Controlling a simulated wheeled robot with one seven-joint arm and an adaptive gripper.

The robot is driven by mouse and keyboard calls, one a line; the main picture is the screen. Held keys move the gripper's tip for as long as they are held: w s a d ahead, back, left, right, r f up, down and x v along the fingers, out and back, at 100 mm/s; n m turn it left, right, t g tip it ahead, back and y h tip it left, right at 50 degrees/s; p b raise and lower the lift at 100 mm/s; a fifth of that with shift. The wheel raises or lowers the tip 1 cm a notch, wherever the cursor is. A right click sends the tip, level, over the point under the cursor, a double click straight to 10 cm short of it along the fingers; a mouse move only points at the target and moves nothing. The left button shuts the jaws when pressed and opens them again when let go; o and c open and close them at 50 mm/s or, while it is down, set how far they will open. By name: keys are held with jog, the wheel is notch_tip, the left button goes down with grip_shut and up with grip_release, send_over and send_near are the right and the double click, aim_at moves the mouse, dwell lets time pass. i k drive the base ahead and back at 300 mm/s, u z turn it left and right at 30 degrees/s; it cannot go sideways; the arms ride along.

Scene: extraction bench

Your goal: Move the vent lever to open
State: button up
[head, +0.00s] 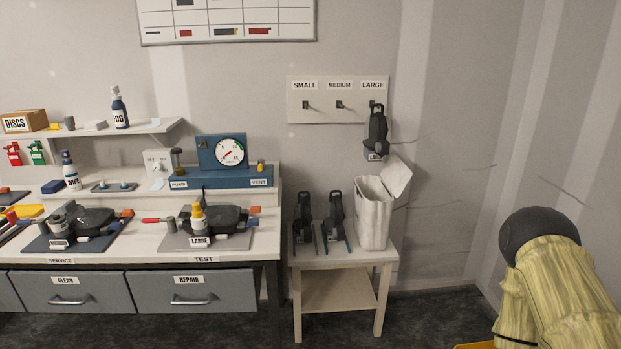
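The vent lever (261,166) is a small orange-yellow handle on top of the right end of a blue test stand (220,182). A VENT label (259,182) is on the stand's front just below it. The lever is too small here to tell its exact position. A round pressure gauge (230,151) stands on a blue panel to its left. A dark pump piece (177,158) is above the PUMP label at the stand's left end. My gripper is not in view; only a part of my arm shows at the lower right, far from the stand.
The large device (226,215) lies on a grey mat in front of the stand, with a yellow-topped bottle (198,215). A side table (330,258) at right holds black devices and a white bin (374,212). A shelf (90,132) overhangs the bench at left. Floor at right is clear.

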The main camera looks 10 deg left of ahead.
aim_at(261, 162)
jog(key=u, duration=0.35)
jog(key=i, duration=0.4)
jog(key=u, duration=0.45)
